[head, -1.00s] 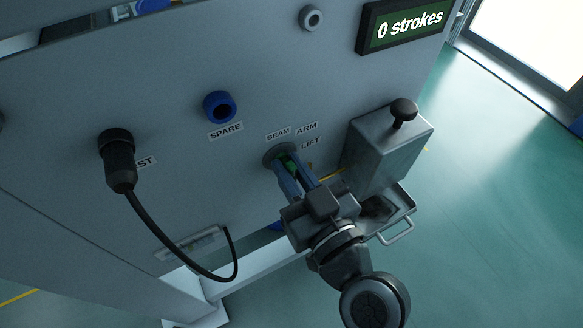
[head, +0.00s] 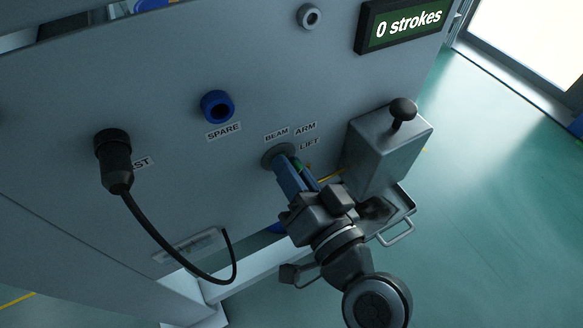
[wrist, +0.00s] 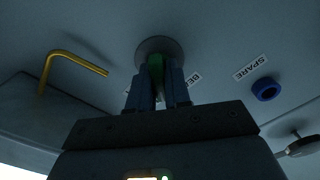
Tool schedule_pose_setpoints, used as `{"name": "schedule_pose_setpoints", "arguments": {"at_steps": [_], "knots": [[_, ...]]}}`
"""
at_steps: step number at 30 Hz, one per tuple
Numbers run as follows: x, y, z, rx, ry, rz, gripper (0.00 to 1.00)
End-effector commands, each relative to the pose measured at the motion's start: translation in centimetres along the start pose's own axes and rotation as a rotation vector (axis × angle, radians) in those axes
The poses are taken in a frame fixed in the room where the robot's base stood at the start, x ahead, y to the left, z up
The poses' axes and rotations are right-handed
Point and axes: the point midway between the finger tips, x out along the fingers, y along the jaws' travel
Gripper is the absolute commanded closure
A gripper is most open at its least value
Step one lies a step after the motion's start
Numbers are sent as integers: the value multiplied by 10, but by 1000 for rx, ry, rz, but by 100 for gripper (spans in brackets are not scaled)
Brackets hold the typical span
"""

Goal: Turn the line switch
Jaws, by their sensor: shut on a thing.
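The line switch is a round grey plate (head: 275,156) with a green handle (head: 299,167), on the panel among the labels BEAM, ARM and LIFT. In the wrist view the green handle (wrist: 155,66) stands out from the round plate (wrist: 158,47). My gripper (head: 292,168) is shut on the handle, its two blue-grey fingers on either side of it. The fingers hide much of the handle in the head view. In the wrist view my gripper (wrist: 156,88) partly covers the BEAM label. I cannot tell exactly which label the handle points to.
A grey box with a black-knobbed lever (head: 403,110) stands close to the right of my gripper. A blue SPARE socket (head: 217,106) and a black plug with a hanging cable (head: 115,160) are to the left. A display (head: 408,24) reads 0 strokes. A yellow bent bar (wrist: 75,63) shows in the wrist view.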

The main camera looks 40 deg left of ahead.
Motion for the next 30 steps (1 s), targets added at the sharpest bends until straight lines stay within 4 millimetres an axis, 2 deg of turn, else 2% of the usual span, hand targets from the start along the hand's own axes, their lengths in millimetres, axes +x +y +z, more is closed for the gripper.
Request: {"name": "schedule_pose_setpoints", "arguments": {"at_steps": [9,23,24,30], "knots": [[0,1,-1,98,2,2,100],[0,1,-1,111,1,2,100],[0,2,-1,111,2,2,80],[0,1,0,111,1,1,62]]}}
